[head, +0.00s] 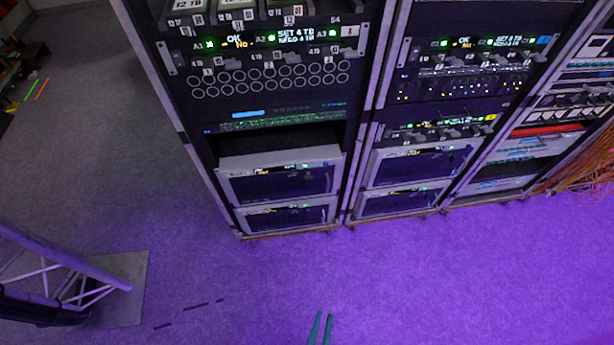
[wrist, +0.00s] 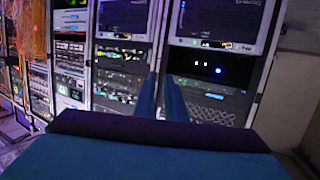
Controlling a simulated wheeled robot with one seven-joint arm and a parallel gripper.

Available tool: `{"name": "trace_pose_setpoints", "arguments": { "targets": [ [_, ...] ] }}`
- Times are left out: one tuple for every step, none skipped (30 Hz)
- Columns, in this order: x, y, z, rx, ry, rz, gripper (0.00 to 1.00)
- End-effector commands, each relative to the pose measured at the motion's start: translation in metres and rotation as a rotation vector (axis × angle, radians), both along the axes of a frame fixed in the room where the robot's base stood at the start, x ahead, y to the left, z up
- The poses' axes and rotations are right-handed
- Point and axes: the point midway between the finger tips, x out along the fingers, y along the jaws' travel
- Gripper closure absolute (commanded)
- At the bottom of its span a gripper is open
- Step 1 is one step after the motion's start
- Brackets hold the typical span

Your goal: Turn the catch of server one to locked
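Several silver-framed boxes with dark fronts sit low in the racks, with one upper left box (head: 280,175) and one lower left box (head: 287,215) in the nearest rack. A small dark part shows near the upper left box's right edge, but I cannot tell whether it is a catch or how it is turned. I cannot read which box is server one. My gripper (head: 321,328) shows as two thin teal fingers over the floor, apart from the racks. In the wrist view my gripper (wrist: 161,78) has a gap between its fingers and nothing in it.
A second rack (head: 460,95) stands to the right, with orange cables (head: 580,172) beyond the third. A truss (head: 60,270) stands on a base plate (head: 120,290) at lower left. The purple-lit floor (head: 440,280) before the racks is clear. The wrist view appears upside down.

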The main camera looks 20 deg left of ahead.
Motion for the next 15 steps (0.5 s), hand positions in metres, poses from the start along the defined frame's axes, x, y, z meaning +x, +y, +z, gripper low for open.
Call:
{"name": "trace_pose_setpoints", "arguments": {
  "targets": [
    [0.001,0.000,-0.001,-0.006,-0.002,0.002,0.76],
    [0.002,0.000,-0.003,-0.013,-0.005,0.005,0.75],
    [0.005,0.001,-0.007,-0.029,-0.010,0.011,0.75],
    [0.007,0.001,-0.011,-0.046,-0.015,0.017,0.75],
    [0.011,0.002,-0.015,-0.065,-0.022,0.024,0.75],
    [0.016,0.003,-0.022,-0.099,-0.033,0.036,0.75],
    [0.021,0.004,-0.028,-0.129,-0.042,0.046,0.75],
    [0.026,0.005,-0.035,-0.161,-0.050,0.058,0.75],
    [0.035,0.007,-0.045,-0.209,-0.064,0.075,0.75],
    [0.041,0.008,-0.052,-0.244,-0.076,0.087,0.75],
    [0.048,0.010,-0.058,-0.281,-0.088,0.100,0.75],
    [0.057,0.012,-0.068,-0.328,-0.102,0.117,0.75],
    [0.065,0.014,-0.074,-0.365,-0.113,0.129,0.75],
    [0.072,0.016,-0.081,-0.401,-0.125,0.142,0.75],
    [0.082,0.018,-0.089,-0.450,-0.140,0.159,0.75]
  ]
}}
